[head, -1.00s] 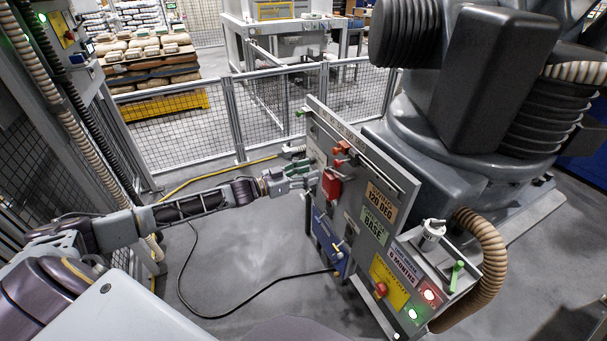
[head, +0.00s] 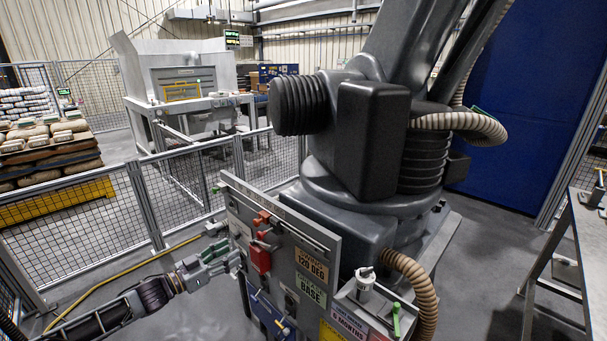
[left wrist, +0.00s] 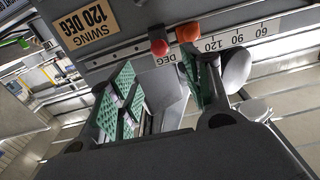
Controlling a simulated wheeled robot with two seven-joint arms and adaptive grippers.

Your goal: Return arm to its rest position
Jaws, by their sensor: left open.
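My left gripper (head: 238,260) is in front of the left part of the grey control panel (head: 324,243), near a red block (head: 260,258) on it. An orange knob (head: 262,217) sits above the block. In the left wrist view, the open jaws (left wrist: 165,92) with green pads have nothing between them. A red knob (left wrist: 158,47) and an orange knob (left wrist: 187,28) on the panel show just beyond the fingers, beside a degree scale (left wrist: 236,40). I cannot tell whether any finger touches the panel. My right gripper is out of view.
The large dark grey robot arm (head: 372,140) stands behind the panel. A mesh fence (head: 85,225) runs behind my left arm, with stacked sacks (head: 50,150) beyond. A yellow cable (head: 120,272) lies on the floor. A metal table (head: 580,235) stands at the right.

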